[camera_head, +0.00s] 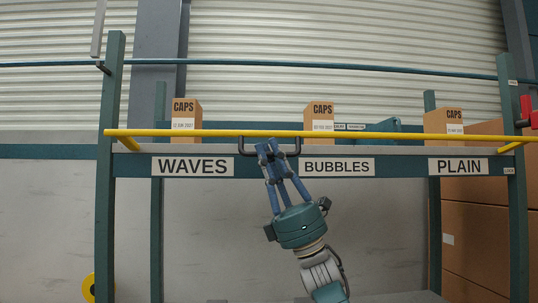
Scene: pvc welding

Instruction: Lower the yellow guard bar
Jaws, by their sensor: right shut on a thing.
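The yellow guard bar (380,134) runs level across the front of a green rack, just above the shelf's label strip. A black handle (298,147) hangs from the middle of the bar. My right gripper (267,148) reaches up from below and is shut on the left part of the handle; its fingertips hide some of it. My left gripper is not in view.
Cartons marked CAPS (186,119) stand on the shelf behind the bar, above the labels WAVES (193,167), BUBBLES (337,167) and PLAIN (458,167). Green posts (107,200) flank the shelf. Large brown boxes (475,235) stand at the lower right.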

